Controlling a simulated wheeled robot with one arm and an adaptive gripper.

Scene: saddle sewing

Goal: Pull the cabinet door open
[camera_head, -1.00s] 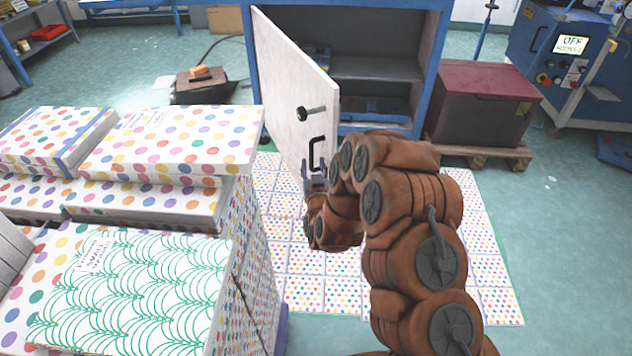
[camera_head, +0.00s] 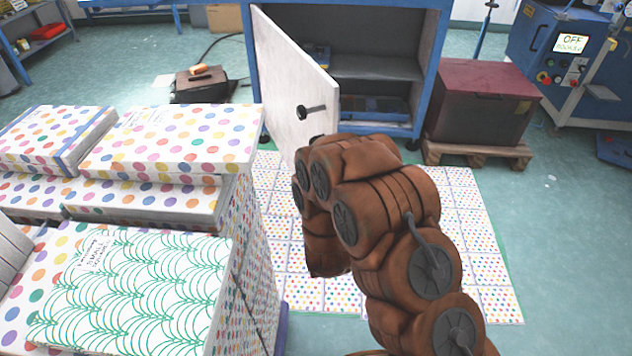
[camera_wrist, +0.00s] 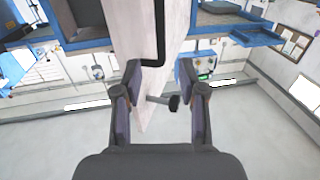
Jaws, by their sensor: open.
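The white cabinet door (camera_head: 290,95) stands swung well out from the blue-framed cabinet (camera_head: 383,130), so its dark inside shows. A dark round knob (camera_head: 311,111) sticks out from the door face. In the head view my arm hides most of the black bar handle below the knob, and my gripper is hidden there too. In the wrist view my gripper (camera_wrist: 157,85) is open, with its fingers on either side of the door (camera_wrist: 140,40). The black handle (camera_wrist: 160,35) runs down to between the fingertips, and the knob (camera_wrist: 173,102) shows beyond. I cannot tell whether the fingers touch the door.
Stacks of dotted boxes (camera_head: 170,140) stand close on the left. A dark red chest (camera_head: 485,95) sits on a pallet right of the cabinet. A blue machine (camera_head: 570,55) stands at the far right.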

